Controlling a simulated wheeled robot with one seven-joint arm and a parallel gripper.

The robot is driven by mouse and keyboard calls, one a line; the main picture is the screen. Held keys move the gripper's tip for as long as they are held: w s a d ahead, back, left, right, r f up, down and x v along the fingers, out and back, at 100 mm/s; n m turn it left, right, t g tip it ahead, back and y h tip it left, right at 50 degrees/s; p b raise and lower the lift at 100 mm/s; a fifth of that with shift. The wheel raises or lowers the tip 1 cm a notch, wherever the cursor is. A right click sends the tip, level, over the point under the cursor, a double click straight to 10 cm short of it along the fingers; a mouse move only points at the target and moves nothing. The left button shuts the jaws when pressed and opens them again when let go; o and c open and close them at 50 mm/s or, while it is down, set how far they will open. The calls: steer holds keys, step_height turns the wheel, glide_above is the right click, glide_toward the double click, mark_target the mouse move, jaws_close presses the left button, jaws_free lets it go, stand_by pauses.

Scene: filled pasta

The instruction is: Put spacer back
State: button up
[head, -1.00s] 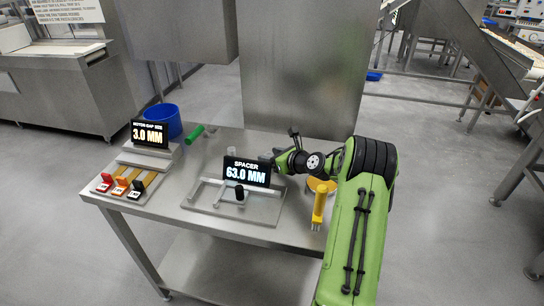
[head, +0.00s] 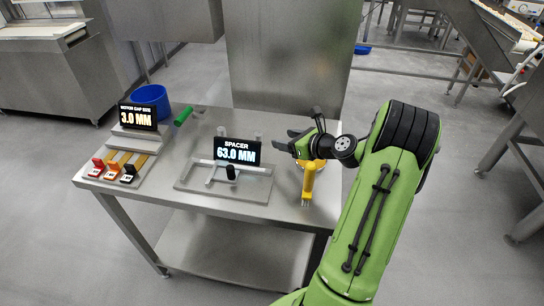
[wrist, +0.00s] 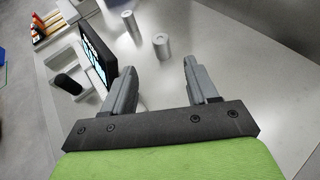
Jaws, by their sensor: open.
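The spacer gauge (head: 198,187) is a flat metal plate with raised bars, a black knob (head: 231,172) and a display (head: 237,152) reading "SPACER 63.0 MM". Two plain grey cylinders, which may be spacers, stand on the table behind the display; in the wrist view one (wrist: 161,46) is just beyond my fingertips and the other (wrist: 131,23) is farther off to the left. My gripper (head: 290,139) is open and empty, right of the display and above the table. In the wrist view its fingers (wrist: 160,70) are spread, with the display beside the left finger.
A yellow-handled tool (head: 309,182) is below my wrist at the table's right. A green-handled thing (head: 183,116) lies at the back left. A "3.0 MM" display (head: 138,117) and a rack with red, orange and black pieces (head: 113,168) stand at left. A blue bin (head: 151,98) is behind.

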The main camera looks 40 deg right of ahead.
steer(key=s+a+r+n+g, duration=0.2)
steer(key=a+r+n+g, duration=0.1)
steer(key=a+n, duration=0.65)
steer(key=s+a+r+n+g, duration=0.2)
steer(key=a+r+n+g, duration=0.15)
steer(key=a+n, duration=0.65)
steer(key=s+a+r+n, duration=0.1)
steer(key=s+a+n, duration=0.1)
steer(key=s+n, duration=0.3)
steer(key=s+a+r+n+g+h, duration=0.1)
steer(key=s+a+n, duration=0.2)
steer(key=s, duration=0.6)
steer(key=s+a+r+n, duration=0.1)
steer(key=s+a+n, duration=0.2)
steer(key=s+n, duration=0.4)
steer(key=shift+r+h, duration=0.2)
steer(key=shift+h, duration=0.2)
steer(key=shift+r, duration=0.1)
step_height(320, 180, up, 6)
steer(key=p, duration=0.6)
steer(key=shift+r+p, duration=0.25)
steer(key=shift+p, duration=0.05)
